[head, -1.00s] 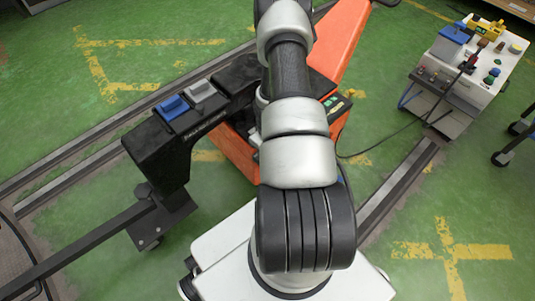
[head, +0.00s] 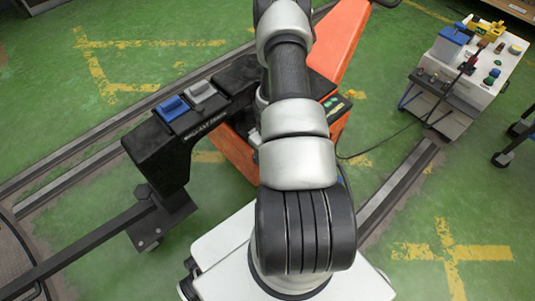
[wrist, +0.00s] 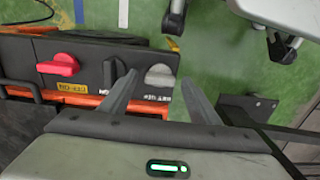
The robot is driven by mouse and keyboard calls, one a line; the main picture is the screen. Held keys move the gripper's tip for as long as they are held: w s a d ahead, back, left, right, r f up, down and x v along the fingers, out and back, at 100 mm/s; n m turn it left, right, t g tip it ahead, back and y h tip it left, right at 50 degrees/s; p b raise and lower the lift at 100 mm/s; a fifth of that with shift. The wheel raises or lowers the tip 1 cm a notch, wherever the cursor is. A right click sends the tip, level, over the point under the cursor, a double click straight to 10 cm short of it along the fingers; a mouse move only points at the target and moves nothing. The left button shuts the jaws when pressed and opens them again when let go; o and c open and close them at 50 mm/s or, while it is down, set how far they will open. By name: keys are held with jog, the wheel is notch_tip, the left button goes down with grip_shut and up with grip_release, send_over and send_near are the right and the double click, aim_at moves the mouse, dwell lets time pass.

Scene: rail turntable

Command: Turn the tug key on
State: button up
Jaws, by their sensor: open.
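In the wrist view a dark panel on the orange tug carries a row of rotary knobs: a red one (wrist: 58,64), a black one (wrist: 112,72) and a light grey one (wrist: 160,75). A small label below the grey knob is hard to read; which knob is the tug key is not certain. My gripper (wrist: 160,80) is open and empty. Its two fingers appear on either side of the grey knob; contact cannot be told. In the head view the orange tug (head: 338,45) is partly hidden behind my arm, which also hides the gripper and knobs.
A black arm-like housing with blue (head: 173,108) and grey (head: 201,91) blocks stands left of my arm. A white control cart (head: 478,75) stands at the upper right, with a cable running toward the tug. Floor rails (head: 400,185) cross the green floor, clear at lower right.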

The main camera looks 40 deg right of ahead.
notch_tip(320, 180, up, 18)
jog(key=p, duration=0.4)
jog(key=shift+f+p, duration=0.25)
jog(key=shift+p, duration=0.05)
